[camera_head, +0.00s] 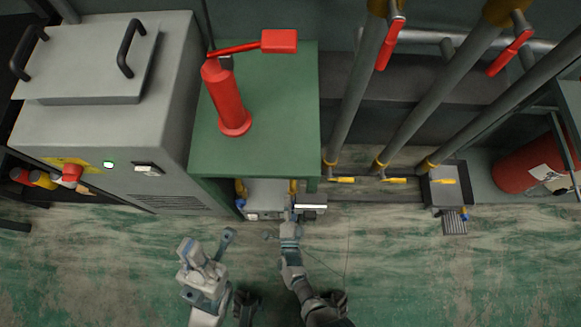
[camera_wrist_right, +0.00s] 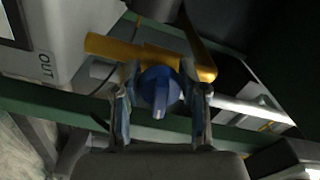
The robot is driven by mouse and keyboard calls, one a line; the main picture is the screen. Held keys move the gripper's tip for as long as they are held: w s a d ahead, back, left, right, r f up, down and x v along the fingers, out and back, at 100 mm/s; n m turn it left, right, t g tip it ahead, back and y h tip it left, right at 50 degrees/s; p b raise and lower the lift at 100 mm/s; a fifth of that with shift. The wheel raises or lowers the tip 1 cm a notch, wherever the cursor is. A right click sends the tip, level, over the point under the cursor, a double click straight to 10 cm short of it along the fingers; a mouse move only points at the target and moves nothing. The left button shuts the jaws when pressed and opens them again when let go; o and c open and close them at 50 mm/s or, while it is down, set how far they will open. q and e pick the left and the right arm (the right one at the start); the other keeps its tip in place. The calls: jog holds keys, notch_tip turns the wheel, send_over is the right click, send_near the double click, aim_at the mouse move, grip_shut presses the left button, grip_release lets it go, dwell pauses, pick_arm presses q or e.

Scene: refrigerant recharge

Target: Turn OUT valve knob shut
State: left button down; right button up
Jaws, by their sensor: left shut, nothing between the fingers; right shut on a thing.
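The OUT valve knob (camera_wrist_right: 160,88) is blue and sits on a brass-yellow valve pipe (camera_wrist_right: 115,48) in the right wrist view. A white unit (camera_wrist_right: 50,40) marked OUT is beside it at the upper left. My right gripper (camera_wrist_right: 160,100) is shut on the knob, with one finger on each side of it. In the head view my right gripper (camera_head: 290,218) reaches under the front edge of the green table, and the knob is hidden there. My left gripper (camera_head: 229,235) is shut and empty, above the floor in front of the grey cabinet, apart from the valve.
The green table (camera_head: 285,80) carries a red hand pump (camera_head: 229,100). A grey cabinet (camera_head: 170,90) stands to its left. Grey pipes (camera_head: 355,95) with yellow handles and a red cylinder (camera_head: 525,168) are at the right. The front floor (camera_head: 430,280) is clear.

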jog(key=shift+s+f, duration=0.25)
jog(key=shift+d, duration=0.15)
jog(key=shift+f, duration=0.1)
jog(key=o, duration=1.1)
jog(key=shift+w+r, duration=0.1)
jog(key=shift+r, duration=0.1)
